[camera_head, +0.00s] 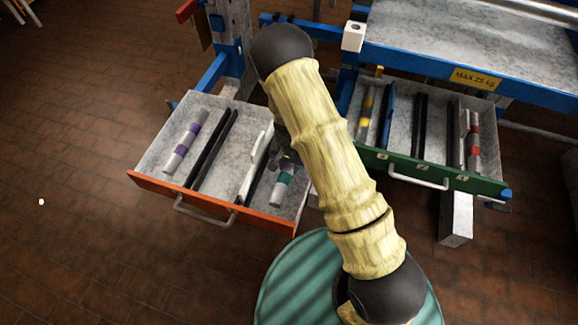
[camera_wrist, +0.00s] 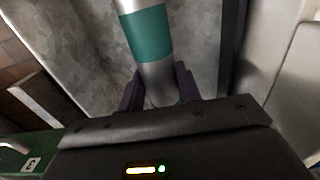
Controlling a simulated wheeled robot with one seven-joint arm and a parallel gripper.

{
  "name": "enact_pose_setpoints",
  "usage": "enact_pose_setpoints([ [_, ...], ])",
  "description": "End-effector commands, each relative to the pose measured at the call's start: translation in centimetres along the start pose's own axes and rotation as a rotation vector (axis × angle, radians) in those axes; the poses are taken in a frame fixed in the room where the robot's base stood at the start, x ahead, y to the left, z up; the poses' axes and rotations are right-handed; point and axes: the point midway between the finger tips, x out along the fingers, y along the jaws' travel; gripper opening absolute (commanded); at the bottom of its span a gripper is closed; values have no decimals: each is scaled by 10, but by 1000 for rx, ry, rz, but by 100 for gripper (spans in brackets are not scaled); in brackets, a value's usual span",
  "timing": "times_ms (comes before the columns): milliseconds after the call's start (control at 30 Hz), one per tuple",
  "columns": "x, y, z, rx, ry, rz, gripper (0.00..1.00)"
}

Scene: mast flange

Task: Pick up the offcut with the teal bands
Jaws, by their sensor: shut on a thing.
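The offcut with the teal bands (camera_head: 283,184) is a pale grey cylinder in the right compartment of the orange-fronted drawer (camera_head: 213,204). My arm hides its far end in the head view. In the wrist view a wide teal band (camera_wrist: 147,34) shows on the offcut, above the jaws. My gripper (camera_wrist: 159,92) is shut on the grey end of the offcut, one finger on each side. In the head view my gripper is mostly hidden behind my arm. I cannot tell whether the offcut touches the drawer floor.
A purple-banded offcut (camera_head: 186,141) lies at the drawer's left. Black dividers (camera_head: 213,150) and a white piece (camera_head: 256,158) stand between. The open green-fronted drawer (camera_head: 430,177) at right holds a yellow-banded offcut (camera_head: 366,110) and a red-banded one (camera_head: 474,141). Blue frame beams (camera_head: 420,60) stand behind.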

Motion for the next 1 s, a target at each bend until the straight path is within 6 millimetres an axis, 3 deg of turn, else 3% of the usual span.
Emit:
enact_pose_setpoints([
  [200,-46,-1,0,0,3,-2,7],
  [400,-80,0,-1,-2,3,-1,7],
  [567,-89,0,0,0,0,0,7],
  [1000,-88,0,0,0,1,0,7],
])
